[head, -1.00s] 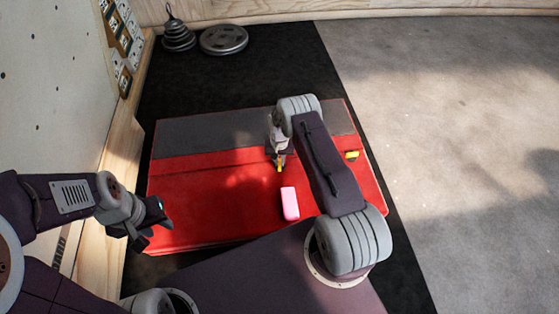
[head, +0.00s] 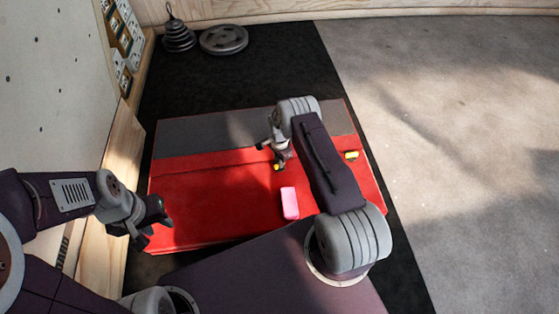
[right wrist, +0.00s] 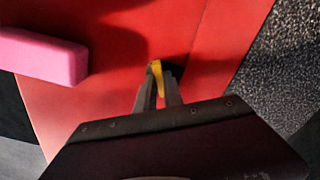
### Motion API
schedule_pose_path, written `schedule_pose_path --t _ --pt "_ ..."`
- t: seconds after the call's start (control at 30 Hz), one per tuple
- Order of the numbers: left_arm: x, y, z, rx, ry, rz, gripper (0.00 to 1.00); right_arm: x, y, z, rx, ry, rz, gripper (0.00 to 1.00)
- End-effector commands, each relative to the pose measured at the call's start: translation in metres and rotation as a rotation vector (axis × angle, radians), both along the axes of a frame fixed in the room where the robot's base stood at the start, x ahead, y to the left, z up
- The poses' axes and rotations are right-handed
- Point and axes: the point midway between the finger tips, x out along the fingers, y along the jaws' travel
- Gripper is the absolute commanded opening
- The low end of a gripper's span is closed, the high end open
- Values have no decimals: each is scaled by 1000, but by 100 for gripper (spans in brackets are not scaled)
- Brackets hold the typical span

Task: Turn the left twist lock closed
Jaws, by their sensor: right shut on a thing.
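The left twist lock (head: 277,167) is a small yellow and black piece on the red and grey mat (head: 205,210), mostly hidden by my gripper. My right gripper (head: 282,161) is down at it. In the right wrist view, the right gripper (right wrist: 158,80) is shut on the yellow handle of the lock (right wrist: 156,70), with a dark part beside it. A second yellow and black lock (head: 351,155) sits further right on the mat. My left gripper (head: 156,228) is open and empty at the mat's left edge.
A pink block (head: 290,203) lies on the mat nearer to me than the lock; it also shows in the right wrist view (right wrist: 40,55). Weight plates (head: 223,40) lie at the back. Grey floor at the right is clear.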

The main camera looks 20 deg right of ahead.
Motion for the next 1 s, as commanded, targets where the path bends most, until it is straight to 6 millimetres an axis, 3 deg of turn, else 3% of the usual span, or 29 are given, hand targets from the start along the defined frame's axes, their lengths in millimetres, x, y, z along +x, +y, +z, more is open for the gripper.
schedule_pose_path --t 0.5,1.0 --pt "0 0 2 0 0 0 36 0 0 0 0 1 -390 0" --pt "0 0 2 0 0 0 36 -1 0 0 0 2 -509 0"
